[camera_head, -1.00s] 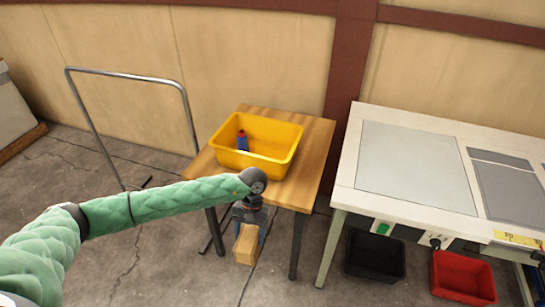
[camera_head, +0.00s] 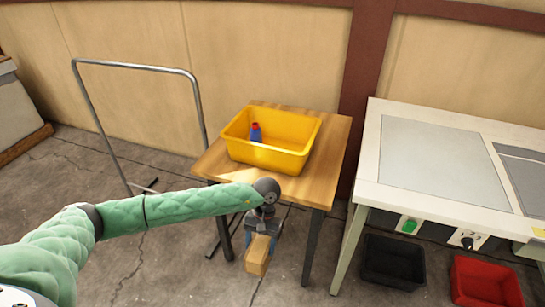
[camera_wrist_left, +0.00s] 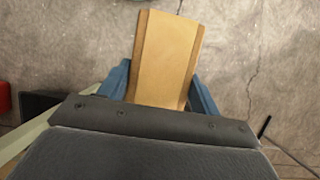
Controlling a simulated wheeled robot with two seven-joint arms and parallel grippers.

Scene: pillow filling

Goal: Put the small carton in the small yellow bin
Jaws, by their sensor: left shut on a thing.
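The small carton (camera_head: 258,254) is a plain brown box. My left gripper (camera_head: 261,237) is shut on it and holds it in the air in front of the small wooden table, lower in the picture than the tabletop. In the left wrist view the carton (camera_wrist_left: 166,58) sits between the two blue fingers of my left gripper (camera_wrist_left: 160,90), with the floor behind it. The small yellow bin (camera_head: 290,158) stands on the table, open at the top, with a blue bottle with a red cap (camera_head: 256,132) inside. My right gripper is out of view.
The wooden table (camera_head: 328,165) has bare top around the bin. A white workbench (camera_head: 383,189) stands to the right, with a black bin (camera_head: 393,262) and a red bin (camera_head: 486,283) low beneath it. A metal rail frame (camera_head: 135,66) stands left of the table.

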